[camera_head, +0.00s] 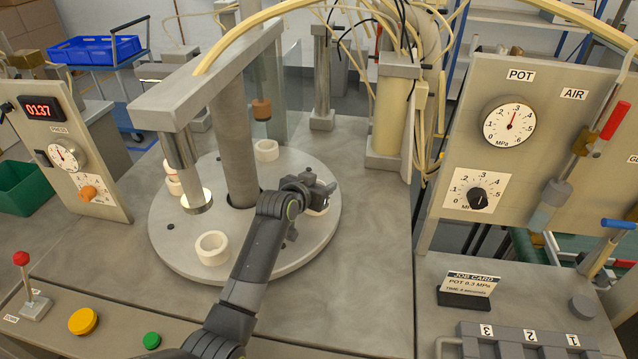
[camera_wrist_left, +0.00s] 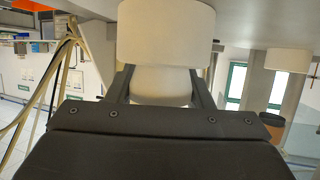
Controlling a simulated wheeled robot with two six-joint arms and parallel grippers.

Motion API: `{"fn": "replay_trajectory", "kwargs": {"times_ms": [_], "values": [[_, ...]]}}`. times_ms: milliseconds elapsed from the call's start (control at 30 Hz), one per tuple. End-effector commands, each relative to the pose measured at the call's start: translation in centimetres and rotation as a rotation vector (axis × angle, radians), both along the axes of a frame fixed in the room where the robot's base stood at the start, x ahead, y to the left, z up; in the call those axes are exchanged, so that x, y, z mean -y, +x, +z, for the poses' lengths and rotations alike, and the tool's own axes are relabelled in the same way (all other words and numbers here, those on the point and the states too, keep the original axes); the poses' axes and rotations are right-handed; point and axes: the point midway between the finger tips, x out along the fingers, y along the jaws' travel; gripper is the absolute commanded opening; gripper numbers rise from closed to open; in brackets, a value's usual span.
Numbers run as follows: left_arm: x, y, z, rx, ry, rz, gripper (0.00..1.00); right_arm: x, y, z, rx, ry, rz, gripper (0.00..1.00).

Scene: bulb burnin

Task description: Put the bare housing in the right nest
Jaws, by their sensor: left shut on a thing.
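My left gripper (camera_head: 322,190) is at the right edge of the round grey turntable (camera_head: 175,235), over the right nest (camera_head: 318,211), a white ring mostly hidden by the gripper in the head view. In the left wrist view its fingers are shut on the off-white, rounded bare housing (camera_wrist_left: 160,86). The wide white nest (camera_wrist_left: 165,32) adjoins the housing in that inverted-looking view. The housing lines up with the nest, but I cannot tell whether it is fully seated. My right gripper is not in view.
Other white ring nests stand at the front (camera_head: 213,248) and back (camera_head: 266,151) of the turntable. A grey column (camera_head: 237,150) with an overhead press head (camera_head: 184,165) rises from its middle. A gauge panel (camera_head: 535,135) stands at the right. Bare table lies right of the turntable.

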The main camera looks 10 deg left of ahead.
Motion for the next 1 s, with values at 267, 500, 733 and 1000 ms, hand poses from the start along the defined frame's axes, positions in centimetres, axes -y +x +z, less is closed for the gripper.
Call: {"fn": "replay_trajectory", "kwargs": {"times_ms": [267,500,733,1000], "values": [[0.0,0.0,-0.2,0.000,0.000,0.000,0.25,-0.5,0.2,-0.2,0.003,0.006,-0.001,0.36],[0.0,0.0,-0.2,0.000,0.000,0.000,0.68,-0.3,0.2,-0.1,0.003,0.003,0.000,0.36],[0.0,0.0,-0.2,0.001,0.000,0.000,0.68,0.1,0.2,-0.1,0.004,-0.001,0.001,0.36],[-0.4,-1.2,0.6,0.002,-0.001,0.000,0.68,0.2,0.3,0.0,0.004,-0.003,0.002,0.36]]}}
